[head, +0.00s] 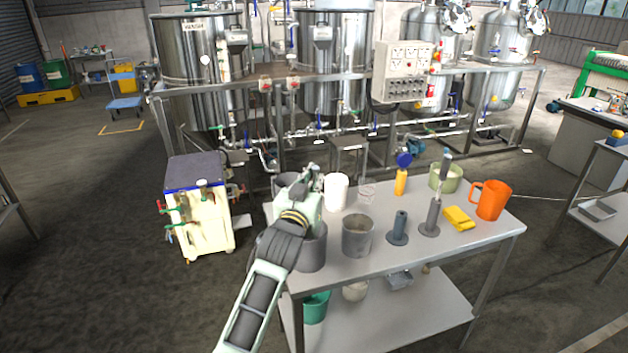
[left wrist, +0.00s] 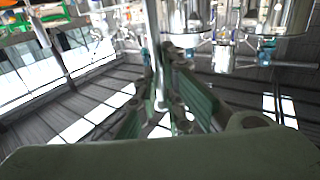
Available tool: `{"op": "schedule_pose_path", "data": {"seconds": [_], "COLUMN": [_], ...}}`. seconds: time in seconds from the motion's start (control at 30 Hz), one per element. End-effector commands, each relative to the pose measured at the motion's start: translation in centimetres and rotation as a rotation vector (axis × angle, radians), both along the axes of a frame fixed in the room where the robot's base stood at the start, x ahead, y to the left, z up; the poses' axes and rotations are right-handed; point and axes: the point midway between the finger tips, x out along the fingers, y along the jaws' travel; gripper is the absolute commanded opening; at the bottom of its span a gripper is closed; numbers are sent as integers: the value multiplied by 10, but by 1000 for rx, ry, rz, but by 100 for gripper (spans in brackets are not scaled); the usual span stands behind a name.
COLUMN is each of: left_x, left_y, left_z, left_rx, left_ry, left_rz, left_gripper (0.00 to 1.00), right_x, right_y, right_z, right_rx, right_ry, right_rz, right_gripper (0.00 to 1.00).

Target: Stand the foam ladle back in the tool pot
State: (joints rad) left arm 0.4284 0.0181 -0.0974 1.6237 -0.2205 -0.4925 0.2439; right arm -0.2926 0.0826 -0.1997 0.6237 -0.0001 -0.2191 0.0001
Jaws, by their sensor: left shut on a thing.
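My left gripper (head: 312,177) is over the left end of the grey table, shut on a thin grey rod that I take for the handle of the foam ladle (left wrist: 154,45). In the left wrist view the green fingers (left wrist: 168,108) close around that rod. The ladle's bowl cannot be made out in either view. A dark grey cylindrical pot (head: 313,250) stands on the table just below and in front of the gripper, partly behind my arm. A metal-grey open pot (head: 357,238) stands to its right. I cannot tell which is the tool pot. My right gripper is not in view.
Steel tanks (head: 190,75) stand behind.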

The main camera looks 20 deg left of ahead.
Motion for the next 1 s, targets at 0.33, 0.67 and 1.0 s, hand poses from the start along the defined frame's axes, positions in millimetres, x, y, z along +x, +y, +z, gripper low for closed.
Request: {"op": "schedule_pose_path", "data": {"seconds": [0.33,0.67,1.0], "left_x": [0,0,-10], "left_y": [0,0,0], "left_z": [-3,-2,-1], "left_rx": [0,0,0], "left_ry": [-1,0,-1], "left_rz": [0,0,0], "left_gripper": [11,27,27], "right_x": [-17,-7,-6], "right_y": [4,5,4], "right_z": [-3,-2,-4], "right_rx": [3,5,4], "right_ry": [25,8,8], "right_rz": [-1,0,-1], "right_gripper": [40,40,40]}}
